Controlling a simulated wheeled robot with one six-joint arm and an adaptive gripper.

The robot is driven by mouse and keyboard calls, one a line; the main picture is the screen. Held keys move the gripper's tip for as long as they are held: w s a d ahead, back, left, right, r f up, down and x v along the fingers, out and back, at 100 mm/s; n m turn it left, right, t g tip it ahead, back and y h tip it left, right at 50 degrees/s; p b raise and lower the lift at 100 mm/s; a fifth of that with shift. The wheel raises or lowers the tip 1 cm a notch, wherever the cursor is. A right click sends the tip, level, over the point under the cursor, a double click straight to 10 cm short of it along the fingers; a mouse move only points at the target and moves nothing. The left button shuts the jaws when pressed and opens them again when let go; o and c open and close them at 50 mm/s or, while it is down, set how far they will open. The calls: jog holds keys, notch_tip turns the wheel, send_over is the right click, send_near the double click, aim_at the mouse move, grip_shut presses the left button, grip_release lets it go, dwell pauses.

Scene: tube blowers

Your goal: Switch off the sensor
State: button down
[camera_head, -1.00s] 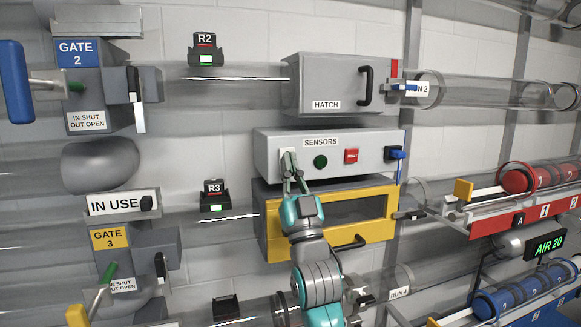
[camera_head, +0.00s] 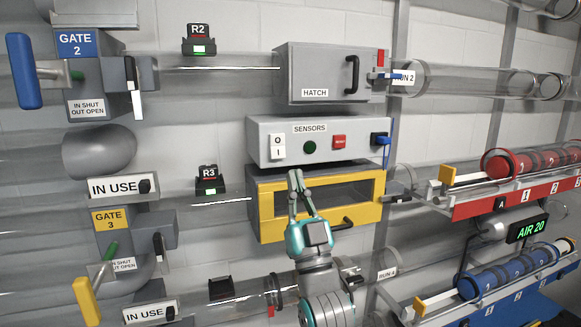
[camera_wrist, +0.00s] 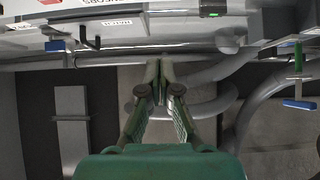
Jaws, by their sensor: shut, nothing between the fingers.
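The grey sensors box (camera_head: 367,150) is on the wall in the middle of the head view. The green round part looks unlit. My gripper (camera_head: 296,175) is shut and empty, below the rocker and in front of the yellow-framed box, apart from the switch. The closed fingertips also show in the wrist view (camera_wrist: 159,70).
The hatch box (camera_head: 320,75) is above the sensors box. The yellow-framed box (camera_head: 262,205) with a dark handle is just below it. Readers R2 (camera_head: 199,42) and R3 (camera_head: 209,183) are on the left. Racks of red (camera_head: 535,157) and blue (camera_head: 515,278) carriers stand on the right.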

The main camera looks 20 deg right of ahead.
jog(key=shift+s+r+v, duration=0.1)
jog(key=shift+s+v, duration=0.05)
jog(key=shift+v, duration=0.5)
jog(key=shift+s+r+v, duration=0.1)
jog(key=shift+v, duration=0.55)
jog(key=s+f+g, duration=0.2)
jog(key=s+f, duration=0.3)
jog(key=f, duration=0.5)
jog(key=s+f+g, duration=0.2)
jog(key=s+f, duration=0.3)
jog(key=f, duration=0.6)
jog(key=s+f+g, duration=0.2)
jog(key=s+f, duration=0.3)
jog(key=f, duration=0.5)
jog(key=s+f+g, duration=0.2)
jog(key=s+f, duration=0.2)
jog(key=s, duration=0.6)
jog(key=s+f+g, duration=0.2)
jog(key=s+f, duration=0.2)
jog(key=s, duration=0.6)
jog(key=s+f+g, duration=0.3)
jog(key=s+f, duration=0.1)
jog(key=s, duration=0.7)
